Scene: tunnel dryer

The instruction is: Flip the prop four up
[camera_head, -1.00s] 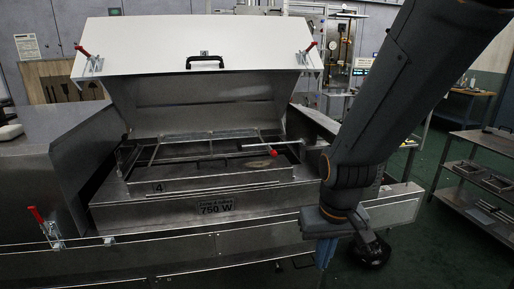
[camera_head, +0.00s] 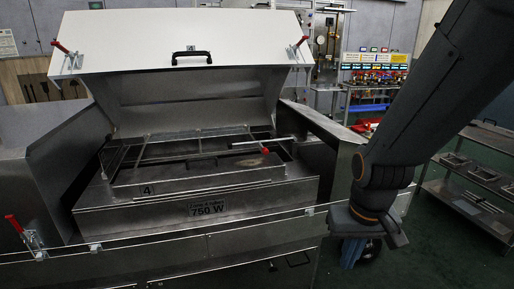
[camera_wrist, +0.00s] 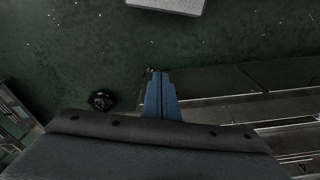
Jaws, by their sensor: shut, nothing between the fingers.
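The prop, a thin pale rod (camera_head: 282,139) with a red knob (camera_head: 265,151), lies nearly level across the right part of the open bay marked 4 in the head view. The white lid marked 4 (camera_head: 130,55) stands raised behind the bay, with a black handle (camera_head: 192,55). My gripper (camera_head: 352,256) hangs low, right of the machine's front and clear of the prop. Its blue fingers (camera_wrist: 161,92) are together and empty in the wrist view, over floor beside a metal edge. The prop is not in the wrist view.
Red toggle latches sit at the lid's left (camera_head: 65,48) and right (camera_head: 300,43) corners and at the front left (camera_head: 20,228). The front panel (camera_head: 208,210) reads 750 W. A shelf rack (camera_head: 475,165) stands right. Dark green floor (camera_wrist: 90,50) is open beside the machine.

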